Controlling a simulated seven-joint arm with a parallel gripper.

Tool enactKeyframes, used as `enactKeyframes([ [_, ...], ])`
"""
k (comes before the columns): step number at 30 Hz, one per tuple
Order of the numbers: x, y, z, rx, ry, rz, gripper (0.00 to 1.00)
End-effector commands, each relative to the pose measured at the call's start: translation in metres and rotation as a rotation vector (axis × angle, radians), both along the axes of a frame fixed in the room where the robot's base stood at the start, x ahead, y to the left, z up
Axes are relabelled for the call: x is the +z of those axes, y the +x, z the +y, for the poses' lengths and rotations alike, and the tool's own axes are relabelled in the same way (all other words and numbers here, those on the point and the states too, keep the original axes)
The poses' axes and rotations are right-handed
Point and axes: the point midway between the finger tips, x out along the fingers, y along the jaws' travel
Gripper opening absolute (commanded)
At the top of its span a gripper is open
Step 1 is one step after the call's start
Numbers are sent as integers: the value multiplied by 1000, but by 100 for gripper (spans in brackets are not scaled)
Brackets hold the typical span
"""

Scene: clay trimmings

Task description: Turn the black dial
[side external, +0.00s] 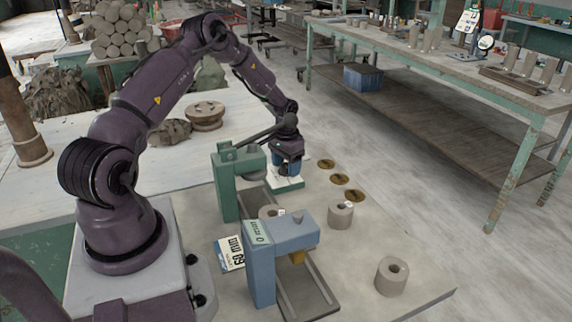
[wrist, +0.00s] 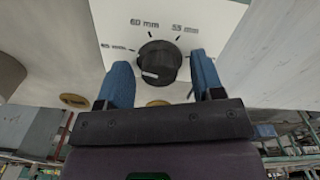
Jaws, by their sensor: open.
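The black dial (wrist: 158,62) is on a white panel (wrist: 110,20) in the wrist view. Its white mark points to the lower left, toward a partly legible label at the left; "60 mm" and "55 mm" are printed above. My gripper (wrist: 161,60) is open, with one blue finger on each side of the dial. The gaps are small, and I cannot tell whether either finger touches it. In the side external view my gripper (side external: 288,168) is low over a white and green base (side external: 287,184), and the dial is hidden there.
A green stand (side external: 225,185) is left of my gripper. A blue stand (side external: 262,275) is in front, with a "60 mm" card (side external: 231,253) beside it. Clay cylinders (side external: 340,216) (side external: 391,277) and brown discs (side external: 340,179) lie to the right.

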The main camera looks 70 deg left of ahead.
Motion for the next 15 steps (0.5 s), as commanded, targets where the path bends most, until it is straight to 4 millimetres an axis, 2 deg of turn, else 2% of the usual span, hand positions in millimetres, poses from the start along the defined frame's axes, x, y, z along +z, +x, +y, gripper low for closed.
enactKeyframes([
  [6,0,0,0,0,0,0,59],
  [12,0,0,0,0,0,0,13],
  [15,0,0,0,0,0,0,12],
])
